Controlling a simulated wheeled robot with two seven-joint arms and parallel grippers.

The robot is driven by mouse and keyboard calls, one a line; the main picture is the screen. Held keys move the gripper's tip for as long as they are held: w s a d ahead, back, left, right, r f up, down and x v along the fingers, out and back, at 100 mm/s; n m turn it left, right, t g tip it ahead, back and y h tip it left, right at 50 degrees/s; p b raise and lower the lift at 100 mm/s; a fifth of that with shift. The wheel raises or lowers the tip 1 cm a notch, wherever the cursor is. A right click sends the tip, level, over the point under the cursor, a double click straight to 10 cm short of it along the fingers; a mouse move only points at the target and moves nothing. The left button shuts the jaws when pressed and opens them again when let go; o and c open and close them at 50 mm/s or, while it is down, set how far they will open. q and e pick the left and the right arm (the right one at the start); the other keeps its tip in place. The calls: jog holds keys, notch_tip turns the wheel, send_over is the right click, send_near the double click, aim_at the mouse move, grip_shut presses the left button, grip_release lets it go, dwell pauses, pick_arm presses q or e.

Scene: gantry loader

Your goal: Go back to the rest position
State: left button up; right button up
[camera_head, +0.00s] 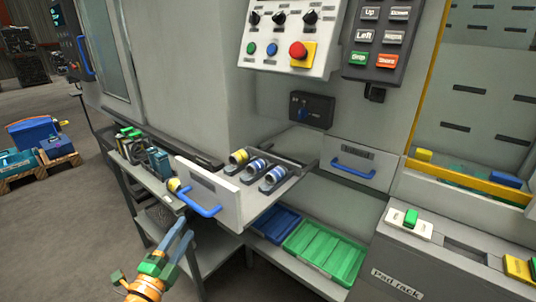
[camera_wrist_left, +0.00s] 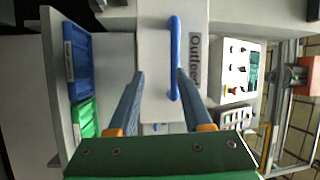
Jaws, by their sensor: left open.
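My left gripper (camera_head: 183,234) reaches in from the bottom left of the head view. Its two blue-grey fingers are apart and empty. In the wrist view the gripper (camera_wrist_left: 158,75) faces the pale front of the outfeed drawer (camera_wrist_left: 150,45), whose blue handle (camera_wrist_left: 173,60) appears close to the right finger; contact cannot be told. In the head view the drawer front (camera_head: 215,195) is pulled out, its blue handle (camera_head: 200,205) just above the fingertips. Several cylindrical parts (camera_head: 256,167) with blue, white and yellow bands lie inside. My right gripper is not in view.
A side shelf (camera_head: 150,190) with small tools stands left of the drawer. A blue bin (camera_head: 274,225) and a green bin (camera_head: 325,253) lie below right. A control panel (camera_head: 290,40) hangs above; a pad rack (camera_head: 430,265) stands at right.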

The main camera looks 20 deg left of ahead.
pick_arm(q)
jog(key=s+d+f+n+g+p, duration=0.1)
jog(key=s+d+f+n+g, duration=0.2)
jog(key=f, duration=0.7)
jog(key=s+f+n+g, duration=0.35)
jog(key=s+f, duration=0.25)
jog(key=f, duration=0.4)
jog(key=s+d+f+n+g+p, duration=0.1)
jog(key=s+d+f+n+g, duration=0.2)
jog(key=f, duration=0.7)
jog(key=s+d+f+n+g, duration=0.1)
jog(key=s+d+f+g, duration=0.1)
jog(key=s, duration=0.6)
jog(key=s+d+f+n+g, duration=0.1)
jog(key=s+d+f+g, duration=0.2)
jog(key=s, duration=0.4)
jog(key=s+d+f+n+g, duration=0.2)
jog(key=s+d+f+g, duration=0.1)
jog(key=s, duration=0.5)
jog(key=shift+s+f+g+h+p, duration=0.3)
jog(key=shift+f+g+p, duration=0.15)
jog(key=shift+f, duration=0.4)
